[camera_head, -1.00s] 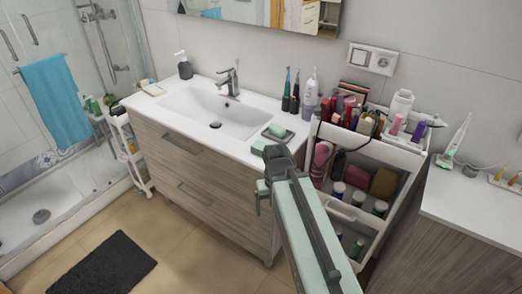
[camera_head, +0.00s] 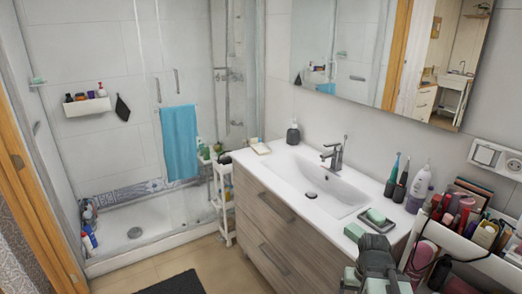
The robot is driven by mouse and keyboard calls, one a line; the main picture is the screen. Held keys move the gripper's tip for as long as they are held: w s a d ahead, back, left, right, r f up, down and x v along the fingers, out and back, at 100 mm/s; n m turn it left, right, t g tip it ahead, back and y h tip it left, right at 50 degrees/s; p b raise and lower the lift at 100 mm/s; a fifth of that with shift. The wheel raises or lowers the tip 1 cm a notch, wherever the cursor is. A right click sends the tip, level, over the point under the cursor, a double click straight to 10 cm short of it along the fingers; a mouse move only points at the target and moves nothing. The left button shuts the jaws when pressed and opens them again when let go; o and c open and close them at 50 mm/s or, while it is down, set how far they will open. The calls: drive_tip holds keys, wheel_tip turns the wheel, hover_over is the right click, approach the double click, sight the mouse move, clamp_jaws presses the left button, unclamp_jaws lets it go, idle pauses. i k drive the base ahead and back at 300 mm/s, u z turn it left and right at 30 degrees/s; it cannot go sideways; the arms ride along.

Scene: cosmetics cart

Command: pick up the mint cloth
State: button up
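Two small mint-green items lie on the white sink counter. One mint item (camera_head: 354,231) lies at the counter's front edge, right of the basin. The other mint item (camera_head: 376,215) sits on a dark dish (camera_head: 377,224) just behind and to its right. They are too small to tell which is the cloth. My gripper (camera_head: 376,262) shows at the bottom of the picture, in front of the counter and just below these items in the view. Its fingers are not clear, and I see nothing held in it.
The white counter (camera_head: 268,166) has a basin, tap (camera_head: 335,154), dark soap bottle (camera_head: 293,133) and toothbrushes. A crowded white cart (camera_head: 478,258) stands at the right. A narrow white shelf cart (camera_head: 222,198) stands by the shower with its blue towel (camera_head: 180,142). Some floor is clear at the left.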

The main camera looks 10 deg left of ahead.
sight(353, 231)
drive_tip(key=u, duration=3.35)
drive_tip(key=k, duration=0.9)
drive_tip(key=z, duration=0.85)
drive_tip(key=i, duration=0.5)
drive_tip(key=u, duration=0.05)
